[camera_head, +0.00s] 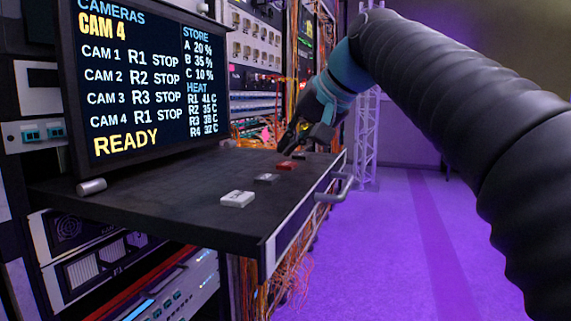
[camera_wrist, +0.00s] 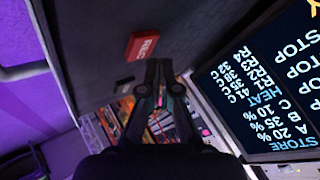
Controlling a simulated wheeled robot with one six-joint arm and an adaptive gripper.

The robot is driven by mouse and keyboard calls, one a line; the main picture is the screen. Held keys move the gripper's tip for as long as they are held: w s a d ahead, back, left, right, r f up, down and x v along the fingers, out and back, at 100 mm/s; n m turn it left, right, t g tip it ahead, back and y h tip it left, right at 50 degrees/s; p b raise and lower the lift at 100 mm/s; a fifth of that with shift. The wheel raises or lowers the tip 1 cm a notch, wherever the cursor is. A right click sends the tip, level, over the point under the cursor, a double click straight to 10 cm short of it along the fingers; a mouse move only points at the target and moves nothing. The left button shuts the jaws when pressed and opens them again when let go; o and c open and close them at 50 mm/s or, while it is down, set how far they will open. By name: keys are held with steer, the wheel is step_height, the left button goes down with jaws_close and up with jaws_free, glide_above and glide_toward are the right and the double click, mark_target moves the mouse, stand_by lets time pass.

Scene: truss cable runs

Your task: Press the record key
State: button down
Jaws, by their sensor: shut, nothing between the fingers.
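The red record key (camera_head: 286,165) sits on the black pull-out shelf (camera_head: 150,190), towards its far end. In the wrist view the red key (camera_wrist: 143,46) is lettered "REC" and lies a little beyond my fingertips, up and to the left. My gripper (camera_head: 286,150) is shut and empty, its tips pointing down close to the red key in the head view. The gripper also shows in the wrist view (camera_wrist: 160,64). I cannot tell if the tips touch anything; they look apart from the key.
A grey key (camera_head: 266,178) and a white key (camera_head: 237,198) lie nearer on the shelf, and a dark key (camera_head: 299,156) lies beyond the red one. A monitor (camera_head: 130,80) reading "READY" stands at the shelf's left. Cables and racks stand behind; the purple floor at right is open.

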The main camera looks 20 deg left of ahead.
mark_target(289, 164)
steer(key=shift+f, duration=0.1)
stand_by(0.6)
steer(key=shift+f, duration=0.35)
steer(key=shift+f+b, duration=0.4)
steer(key=shift+b, duration=0.05)
stand_by(0.6)
steer(key=shift+r, duration=0.15)
steer(key=shift+r+p, duration=0.75)
steer(key=shift+p, duration=0.25)
step_height(289, 164, up, 3)
steer(key=p, duration=0.2)
steer(key=shift+f+p, duration=0.1)
steer(key=shift+p, duration=0.3)
steer(key=shift+r, duration=1.05)
